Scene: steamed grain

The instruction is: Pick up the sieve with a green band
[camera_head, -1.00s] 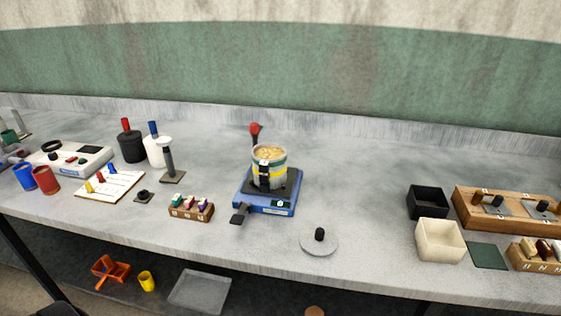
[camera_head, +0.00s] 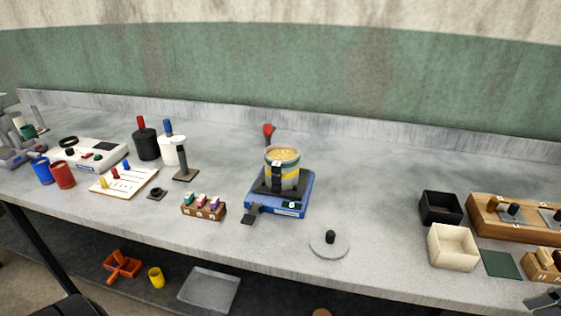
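A short round stack of sieves (camera_head: 283,178) stands upright on the blue shaker-like base (camera_head: 290,209) at the middle of the bench. The upper sieve shows a thin green band (camera_head: 294,164) and tan grain (camera_head: 282,153) lies in its open top. A yellow band shows below it, and a black clamp or strap covers part of the front. A grey part that looks like my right gripper (camera_head: 545,299) just enters at the bottom right corner, far from the stack; its fingers are mostly cut off. My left gripper is not in view.
A red-topped tool (camera_head: 268,131) stands behind the stack. A small wooden block rack (camera_head: 203,208) is to its left, and a grey disc with black knob (camera_head: 329,244) is in front right. Black (camera_head: 440,207) and cream (camera_head: 452,246) boxes stand at right. Bench behind is clear.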

